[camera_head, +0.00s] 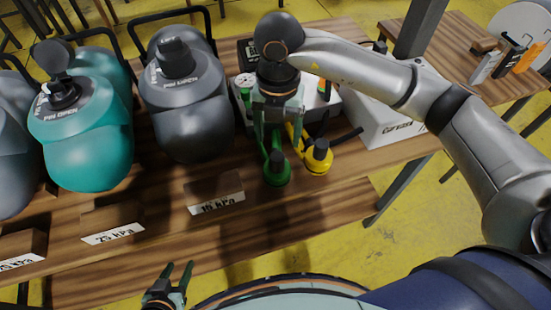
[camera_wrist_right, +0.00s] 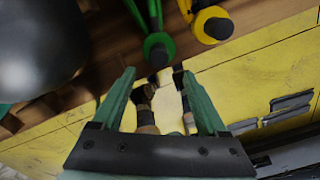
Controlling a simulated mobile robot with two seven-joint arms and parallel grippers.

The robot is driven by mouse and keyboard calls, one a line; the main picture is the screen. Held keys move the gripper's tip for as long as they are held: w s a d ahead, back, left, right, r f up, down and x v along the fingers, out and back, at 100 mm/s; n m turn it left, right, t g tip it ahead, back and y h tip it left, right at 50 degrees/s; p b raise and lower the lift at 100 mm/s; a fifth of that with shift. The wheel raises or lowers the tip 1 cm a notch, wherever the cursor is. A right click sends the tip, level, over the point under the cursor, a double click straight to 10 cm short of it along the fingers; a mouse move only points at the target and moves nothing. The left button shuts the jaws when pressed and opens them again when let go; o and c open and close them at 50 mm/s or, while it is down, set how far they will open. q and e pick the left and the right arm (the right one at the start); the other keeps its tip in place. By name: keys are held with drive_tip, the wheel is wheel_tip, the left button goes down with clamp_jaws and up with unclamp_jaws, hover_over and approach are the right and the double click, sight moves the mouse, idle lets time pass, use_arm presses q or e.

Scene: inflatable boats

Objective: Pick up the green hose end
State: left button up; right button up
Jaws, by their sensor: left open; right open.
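The green hose end (camera_head: 277,172) with its dark tip lies at the front of the wooden table, beside the yellow hose end (camera_head: 317,157). My right gripper (camera_head: 278,128) is above the table, pointing down, and overlaps the green hose in the head view. In the right wrist view the green hose end (camera_wrist_right: 158,46) shows just beyond my open, empty fingers (camera_wrist_right: 158,76), apart from them. The yellow hose end (camera_wrist_right: 213,25) is to its right. My left gripper (camera_head: 179,279) is open and empty at the bottom, in front of the table.
A dark grey boat bag (camera_head: 190,115) and a teal one (camera_head: 82,145) stand left of the hoses. A "15 kPa" label block (camera_head: 215,195) is at the front edge. A white box (camera_head: 385,115) stands to the right. Some bare wood lies in front of the hose ends.

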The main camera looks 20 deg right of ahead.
sight(277, 155)
drive_tip(key=f, duration=0.6)
drive_tip(key=f+p, duration=0.1)
drive_tip(key=f, duration=0.2)
drive_tip(key=shift+w+f, duration=0.1)
drive_tip(key=shift+w, duration=0.15)
drive_tip(key=shift+c, duration=0.2)
clamp_jaws()
